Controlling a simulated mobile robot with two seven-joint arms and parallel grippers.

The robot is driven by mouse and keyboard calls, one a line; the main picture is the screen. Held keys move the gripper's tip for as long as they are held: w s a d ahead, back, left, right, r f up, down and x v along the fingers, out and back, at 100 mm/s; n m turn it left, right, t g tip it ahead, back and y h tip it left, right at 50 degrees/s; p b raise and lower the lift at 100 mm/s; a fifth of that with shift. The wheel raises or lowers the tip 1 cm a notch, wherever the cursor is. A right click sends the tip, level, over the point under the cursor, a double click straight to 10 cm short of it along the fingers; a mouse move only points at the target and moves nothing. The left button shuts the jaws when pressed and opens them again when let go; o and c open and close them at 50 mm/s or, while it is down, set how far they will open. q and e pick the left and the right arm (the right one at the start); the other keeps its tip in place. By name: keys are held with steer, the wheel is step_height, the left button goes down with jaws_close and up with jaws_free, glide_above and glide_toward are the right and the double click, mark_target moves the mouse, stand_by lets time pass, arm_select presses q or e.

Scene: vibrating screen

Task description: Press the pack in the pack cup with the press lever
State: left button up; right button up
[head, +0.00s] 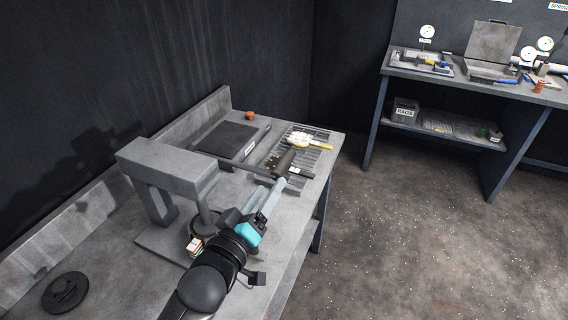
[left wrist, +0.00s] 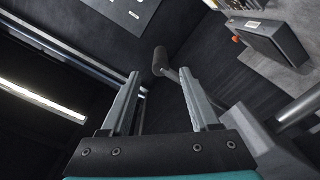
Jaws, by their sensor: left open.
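The grey press (head: 168,168) stands on the left bench. Its dark lever sticks out to the right and ends in a thick cylindrical handle (head: 283,163). My left gripper (head: 273,192) is open and empty, its fingertips just short of the handle in the head view. In the left wrist view the handle (left wrist: 160,61) shows beyond and between the two open fingers (left wrist: 160,95), apart from them. The dark round cup (head: 200,240) under the press is partly hidden by my left gripper and arm. I cannot make out the pack inside it. My right gripper is not in view.
Behind the handle, a slotted rack (head: 310,150) holds a white and yellow tool (head: 303,141). A dark flat plate (head: 228,138), an orange piece (head: 250,115) and a black round lid (head: 65,292) are on the bench. Another bench (head: 470,80) stands far right. The floor between is clear.

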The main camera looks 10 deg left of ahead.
mark_target(284, 164)
arm_select(q)
steer(key=w, duration=0.2)
steer(key=shift+w+d, duration=0.25)
steer(key=shift+w, duration=0.1)
steer(key=w, duration=0.2)
steer(key=w+d, duration=0.1)
steer(key=w, duration=0.1)
steer(key=shift+w, duration=0.35)
steer(key=shift+w+d, duration=0.1)
steer(key=shift+w, duration=0.75)
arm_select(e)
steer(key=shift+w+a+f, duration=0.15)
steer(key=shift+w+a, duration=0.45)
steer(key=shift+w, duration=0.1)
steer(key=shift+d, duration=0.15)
arm_select(q)
jaws_close()
steer(key=shift+r, duration=0.1)
